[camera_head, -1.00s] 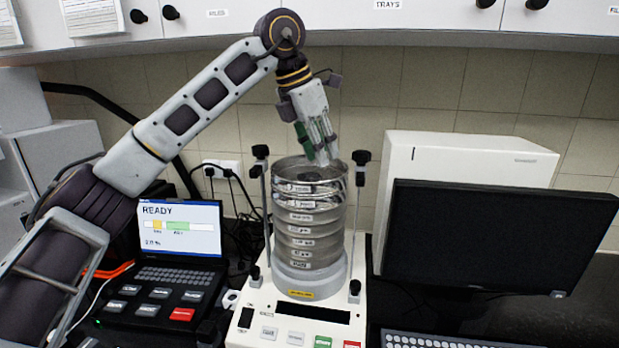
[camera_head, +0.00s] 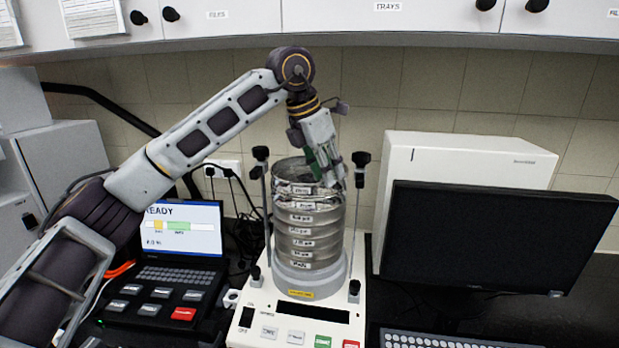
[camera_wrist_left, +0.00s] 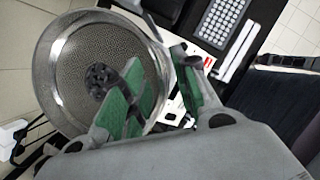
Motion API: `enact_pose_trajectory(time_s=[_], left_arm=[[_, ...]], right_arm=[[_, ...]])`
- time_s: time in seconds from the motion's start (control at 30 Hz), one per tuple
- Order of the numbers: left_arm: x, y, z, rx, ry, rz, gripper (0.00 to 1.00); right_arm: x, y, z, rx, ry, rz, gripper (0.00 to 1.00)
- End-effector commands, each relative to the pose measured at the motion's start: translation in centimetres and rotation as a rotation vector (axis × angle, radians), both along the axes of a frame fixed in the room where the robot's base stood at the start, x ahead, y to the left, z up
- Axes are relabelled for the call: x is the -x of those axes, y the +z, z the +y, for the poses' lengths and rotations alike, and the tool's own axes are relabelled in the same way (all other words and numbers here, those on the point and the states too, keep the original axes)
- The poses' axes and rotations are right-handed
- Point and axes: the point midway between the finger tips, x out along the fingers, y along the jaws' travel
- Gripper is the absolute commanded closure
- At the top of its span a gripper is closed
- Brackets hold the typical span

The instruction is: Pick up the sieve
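The sieves stand as an upright stack (camera_head: 308,232) of round metal rings with white labels, on the shaker (camera_head: 300,312). The top sieve (camera_head: 292,171) shows its mesh and a dark cluster at its middle in the left wrist view (camera_wrist_left: 95,75). My left gripper (camera_head: 330,182) reaches down at the stack's upper right rim. Its green-padded fingers (camera_wrist_left: 160,98) are apart, one over the sieve's inside and one outside the rim, so the wall lies between them. I cannot tell whether they touch it. My right gripper is not in view.
Two black-knobbed clamp rods (camera_head: 360,160) flank the stack closely. A black monitor (camera_head: 490,240) and a white box (camera_head: 460,160) stand to the right. A laptop reading READY (camera_head: 182,235) and a button panel are at left. Cabinets (camera_head: 390,25) hang above.

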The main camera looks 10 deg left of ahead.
Motion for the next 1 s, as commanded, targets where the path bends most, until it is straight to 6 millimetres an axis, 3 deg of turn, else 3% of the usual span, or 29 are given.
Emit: enact_pose_trajectory(time_s=[0.3, 0.8, 1.0], left_arm=[[-0.8, -2.5, -0.8, 0.001, 0.000, 0.001, 0.71], [-0.8, -2.7, -0.8, 0.000, 0.000, 0.000, 0.71], [-0.8, -2.7, -0.8, 0.000, 0.000, 0.000, 0.96]], right_arm=[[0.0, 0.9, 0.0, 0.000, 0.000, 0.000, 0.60], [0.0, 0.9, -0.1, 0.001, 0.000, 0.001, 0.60], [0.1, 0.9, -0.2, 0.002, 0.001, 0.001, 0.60]])
